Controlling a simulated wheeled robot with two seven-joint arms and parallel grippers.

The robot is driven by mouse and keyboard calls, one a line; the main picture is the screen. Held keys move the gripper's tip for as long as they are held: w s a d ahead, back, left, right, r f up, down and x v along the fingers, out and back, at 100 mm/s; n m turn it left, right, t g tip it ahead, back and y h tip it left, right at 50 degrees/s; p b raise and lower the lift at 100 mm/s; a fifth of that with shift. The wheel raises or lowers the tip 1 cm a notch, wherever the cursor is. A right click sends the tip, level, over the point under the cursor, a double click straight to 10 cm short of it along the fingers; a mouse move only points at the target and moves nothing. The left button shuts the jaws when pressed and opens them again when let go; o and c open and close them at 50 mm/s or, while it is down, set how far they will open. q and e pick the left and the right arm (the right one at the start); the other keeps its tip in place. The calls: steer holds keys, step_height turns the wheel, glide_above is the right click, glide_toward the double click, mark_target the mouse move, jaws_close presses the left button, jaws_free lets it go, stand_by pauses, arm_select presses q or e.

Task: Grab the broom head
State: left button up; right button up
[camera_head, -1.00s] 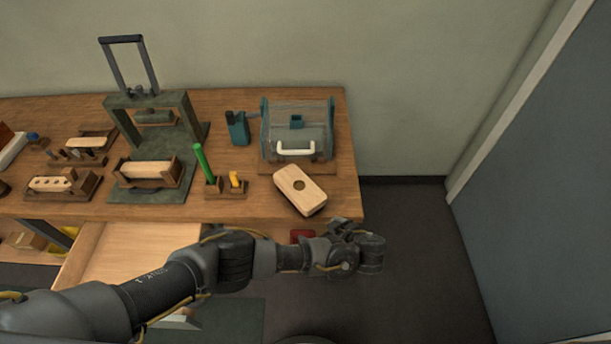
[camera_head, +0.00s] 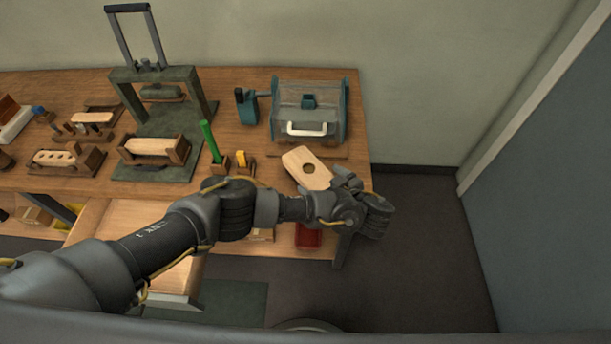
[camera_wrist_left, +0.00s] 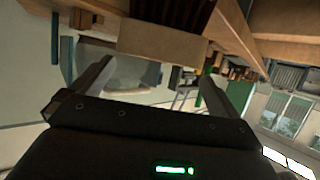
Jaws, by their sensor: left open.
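The broom head, a pale wooden block (camera_head: 303,164) with one dark round hole, lies at the right front of the workbench, set at a slant. My left gripper (camera_head: 374,212) is by the bench's front right corner, just right of and nearer than the block, and my wrist overlaps the block's near end. In the left wrist view, its two fingers (camera_wrist_left: 158,82) are spread with nothing between them. A plain wooden piece (camera_wrist_left: 163,42) shows beyond the fingertips there; I cannot tell whether it is the broom head. My right gripper is not in view.
Behind the block stands a clear-sided box with a white handle (camera_head: 307,129). A green rod (camera_head: 209,141) and a yellow piece (camera_head: 241,159) stand left of it. A frame press (camera_head: 157,115) is further left. A red bin (camera_head: 308,235) sits below the bench. Right of the bench is open floor.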

mark_target(310, 169)
arm_select(q)
steer(key=shift+d+f+b+x, duration=0.1)
steer(key=shift+b+x, duration=0.65)
steer(key=shift+b, duration=0.25)
steer(key=shift+d+f+b+x, duration=0.1)
steer(key=shift+b+x, duration=0.65)
steer(key=shift+b, duration=0.25)
steer(key=shift+w+a, duration=0.5)
steer(key=shift+w, duration=0.3)
steer(key=shift+w+a, duration=0.15)
steer(key=shift+a, duration=0.05)
steer(key=shift+f, duration=0.1)
steer(key=c, duration=1.2)
